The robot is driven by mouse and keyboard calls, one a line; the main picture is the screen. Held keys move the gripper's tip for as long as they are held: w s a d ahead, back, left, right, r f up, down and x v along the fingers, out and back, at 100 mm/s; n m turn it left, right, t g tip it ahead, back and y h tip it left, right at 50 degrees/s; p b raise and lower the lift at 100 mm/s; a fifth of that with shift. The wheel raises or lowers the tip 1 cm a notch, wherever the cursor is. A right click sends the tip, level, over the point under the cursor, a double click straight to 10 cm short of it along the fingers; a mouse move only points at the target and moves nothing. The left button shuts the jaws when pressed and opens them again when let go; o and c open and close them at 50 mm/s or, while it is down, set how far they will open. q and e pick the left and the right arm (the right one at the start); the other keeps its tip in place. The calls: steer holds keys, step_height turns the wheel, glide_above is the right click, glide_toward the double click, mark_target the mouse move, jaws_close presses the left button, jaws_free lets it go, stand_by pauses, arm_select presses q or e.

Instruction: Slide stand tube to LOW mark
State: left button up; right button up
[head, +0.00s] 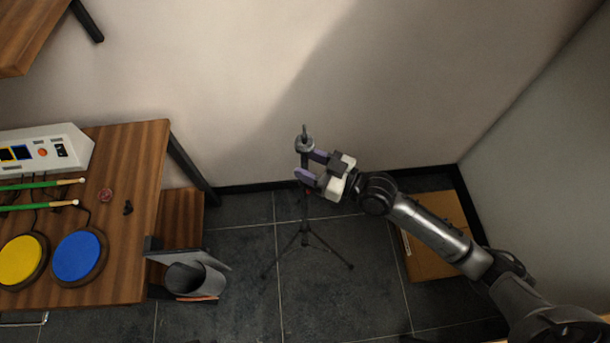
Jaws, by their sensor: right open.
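A thin black stand (306,212) stands upright on the floor on spread tripod legs, with a collar and a short pin at its top. My right gripper (306,164) is open at the upper part of the stand tube, just below the collar. One purple finger shows at the right of the tube and the other crosses in front of it. I cannot tell whether either finger touches the tube. No LOW mark can be made out. My left gripper is not in view.
A wooden table (139,170) at the left bears a yellow pad (22,259), a blue pad (79,255), green sticks (40,185) and a white control box (82,147). A cardboard box (432,262) lies at the right. Floor around the stand is clear.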

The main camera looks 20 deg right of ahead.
steer(key=v, duration=1)
stand_by(0.3)
stand_by(0.5)
